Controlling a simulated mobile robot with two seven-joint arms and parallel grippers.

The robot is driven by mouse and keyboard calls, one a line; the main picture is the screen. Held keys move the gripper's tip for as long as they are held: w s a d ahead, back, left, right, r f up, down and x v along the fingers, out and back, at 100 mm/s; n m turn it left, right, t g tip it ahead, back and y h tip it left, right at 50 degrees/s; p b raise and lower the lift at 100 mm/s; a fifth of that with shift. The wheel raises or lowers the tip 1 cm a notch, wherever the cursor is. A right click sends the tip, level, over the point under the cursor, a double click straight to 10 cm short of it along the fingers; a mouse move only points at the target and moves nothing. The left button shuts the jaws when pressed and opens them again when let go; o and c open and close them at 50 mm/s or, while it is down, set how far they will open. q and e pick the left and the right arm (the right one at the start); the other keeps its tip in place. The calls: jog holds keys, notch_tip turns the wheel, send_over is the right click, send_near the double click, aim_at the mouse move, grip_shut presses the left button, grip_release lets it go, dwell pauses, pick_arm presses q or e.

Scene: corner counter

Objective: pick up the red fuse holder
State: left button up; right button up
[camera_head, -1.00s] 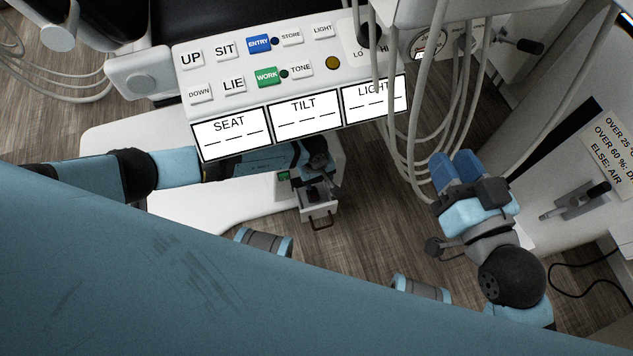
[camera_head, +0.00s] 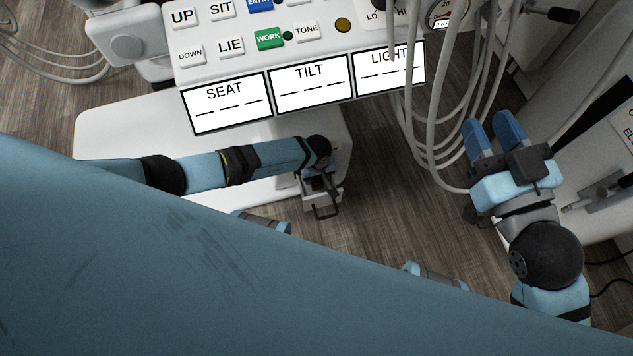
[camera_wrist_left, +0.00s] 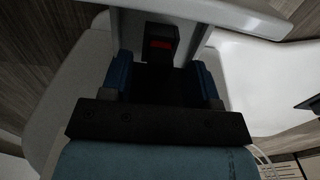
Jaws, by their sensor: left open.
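A small red part (camera_wrist_left: 160,44), which looks like the red fuse holder, shows in the left wrist view. It is set in a black housing near the top middle. My left gripper (camera_wrist_left: 163,65) is open, its blue fingers apart to either side below the red part, not closed on it. In the head view my left gripper (camera_head: 318,168) is over a small open drawer (camera_head: 334,197) with a dark handle; the red part cannot be made out there. My right gripper (camera_head: 492,133) is open and empty at the right, beside hanging hoses.
A white control panel (camera_head: 352,57) with buttons and displays stands behind the left arm. Pale hoses (camera_head: 430,150) hang between the drawer and my right gripper. A white seat-like surface (camera_head: 115,130) lies at left. Wood floor (camera_head: 385,215) shows between the arms.

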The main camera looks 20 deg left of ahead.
pick_arm(q)
notch_tip(320, 180, down, 2)
jog(key=shift+f+b, duration=0.1)
jog(key=shift+b, duration=0.2)
jog(key=c, duration=1)
